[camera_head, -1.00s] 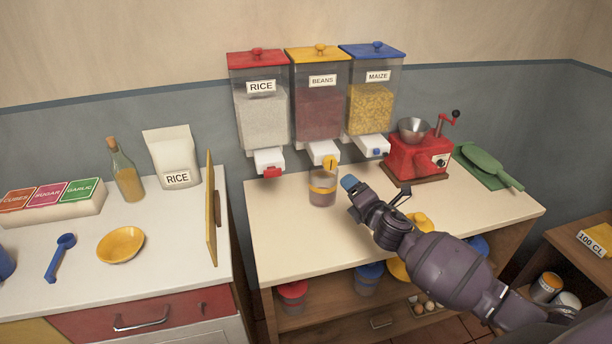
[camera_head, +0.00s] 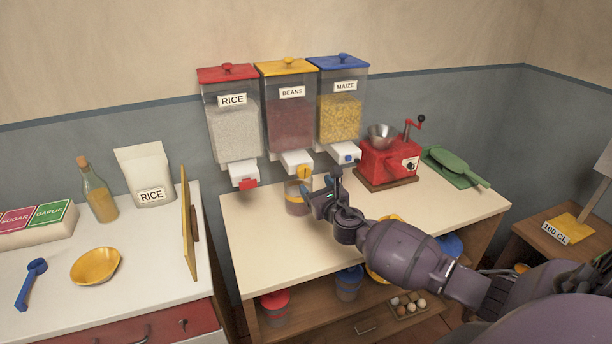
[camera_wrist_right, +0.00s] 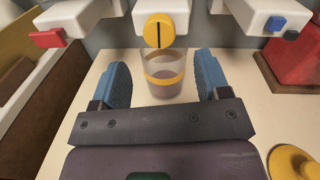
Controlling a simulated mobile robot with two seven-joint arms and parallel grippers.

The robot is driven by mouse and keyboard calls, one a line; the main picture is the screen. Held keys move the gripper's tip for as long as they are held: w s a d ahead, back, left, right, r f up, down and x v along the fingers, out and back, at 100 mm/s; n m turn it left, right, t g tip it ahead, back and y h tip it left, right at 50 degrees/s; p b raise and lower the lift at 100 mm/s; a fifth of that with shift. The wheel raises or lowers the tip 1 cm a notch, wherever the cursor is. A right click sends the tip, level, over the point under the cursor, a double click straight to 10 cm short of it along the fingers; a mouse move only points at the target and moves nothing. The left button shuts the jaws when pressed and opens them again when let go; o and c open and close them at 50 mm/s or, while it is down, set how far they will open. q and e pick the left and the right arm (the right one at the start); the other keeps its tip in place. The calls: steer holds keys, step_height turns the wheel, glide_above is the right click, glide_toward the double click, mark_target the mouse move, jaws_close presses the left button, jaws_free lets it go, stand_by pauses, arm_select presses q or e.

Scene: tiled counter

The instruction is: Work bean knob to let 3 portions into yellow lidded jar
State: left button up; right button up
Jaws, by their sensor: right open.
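The bean dispenser (camera_head: 290,118), with a yellow lid and a BEANS label, hangs on the wall between rice and maize. Its yellow round knob (camera_wrist_right: 159,30) with a dark upright slot is on the white spout (camera_head: 294,161). The clear jar with a yellow band (camera_wrist_right: 165,76) stands open under the spout on the counter; it also shows in the head view (camera_head: 296,199), partly behind my gripper. My right gripper (camera_head: 320,187) is open and empty. In the wrist view its blue fingertips are on either side of the jar in the picture, below the knob. My left gripper is not in view.
The rice dispenser (camera_head: 232,125) with a red knob and the maize dispenser (camera_head: 341,115) with a blue knob flank the beans. A red grinder (camera_head: 388,163) stands to the right. A yellow lid (camera_wrist_right: 292,163) lies on the counter. The counter's left front is clear.

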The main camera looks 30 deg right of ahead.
mark_target(305, 174)
steer(key=w, duration=0.4)
steer(key=w+d+b, duration=0.1)
steer(key=w, duration=0.1)
steer(key=shift+w, duration=0.35)
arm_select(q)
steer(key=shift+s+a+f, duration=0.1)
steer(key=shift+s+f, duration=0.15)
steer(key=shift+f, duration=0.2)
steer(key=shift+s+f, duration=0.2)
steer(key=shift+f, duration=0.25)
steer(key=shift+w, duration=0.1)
arm_select(e)
steer(key=c, duration=0.9)
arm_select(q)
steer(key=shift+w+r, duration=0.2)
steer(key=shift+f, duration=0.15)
arm_select(e)
steer(key=shift+m, duration=0.3)
